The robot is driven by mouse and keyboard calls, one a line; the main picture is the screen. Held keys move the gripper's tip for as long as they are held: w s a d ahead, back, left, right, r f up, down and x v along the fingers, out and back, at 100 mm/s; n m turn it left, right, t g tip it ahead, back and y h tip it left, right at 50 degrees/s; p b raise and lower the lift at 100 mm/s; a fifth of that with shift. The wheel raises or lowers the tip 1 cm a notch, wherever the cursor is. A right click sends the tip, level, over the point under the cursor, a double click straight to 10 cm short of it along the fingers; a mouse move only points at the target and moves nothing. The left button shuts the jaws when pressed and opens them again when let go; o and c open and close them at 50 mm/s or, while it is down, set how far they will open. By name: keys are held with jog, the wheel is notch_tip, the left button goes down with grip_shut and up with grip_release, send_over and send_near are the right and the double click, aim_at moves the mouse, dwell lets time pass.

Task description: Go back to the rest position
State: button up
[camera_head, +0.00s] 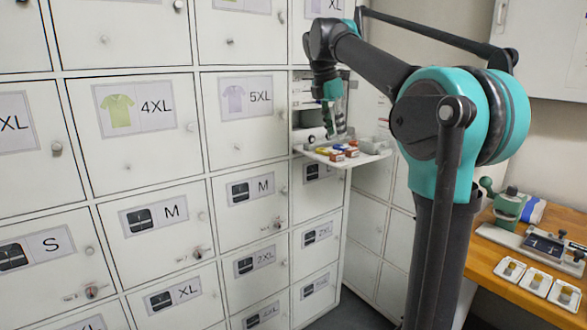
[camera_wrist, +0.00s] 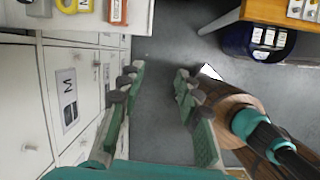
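My gripper (camera_head: 337,128) is at the end of my raised arm, just above a pull-out white shelf (camera_head: 372,158) at the lockers. In the wrist view my gripper (camera_wrist: 160,74) has its two green fingers spread wide, with only grey floor seen between them. Nothing is held. In the wrist view the shelf edge (camera_wrist: 142,18) is at the top left, beyond the left finger.
Small coloured items, among them a red one (camera_head: 337,156), lie on the shelf. Closed white lockers (camera_head: 140,140) with size labels fill the left. A wooden table (camera_head: 480,262) with small white trays stands at the right. A dark blue bin (camera_wrist: 238,42) shows in the wrist view.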

jog(key=s+d+f+m, duration=0.2)
jog(key=s+f+m, duration=0.15)
jog(key=f, duration=0.45)
jog(key=s+d+f+m+t+y, duration=0.1)
jog(key=s+f+m, duration=0.2)
jog(key=f+m, duration=0.35)
jog(key=s+d+f+m, duration=0.2)
jog(key=s+f+m, duration=0.1)
jog(key=f, duration=0.7)
jog(key=s+d+f+m+t+y, duration=0.1)
jog(key=s+f+m, duration=0.9)
jog(key=s+f, duration=0.8)
jog(key=shift+s+d+f+m+y, duration=0.15)
jog(key=shift+d+f+m+y, duration=0.15)
jog(key=shift+f+m, duration=0.1)
jog(key=shift+r, duration=0.1)
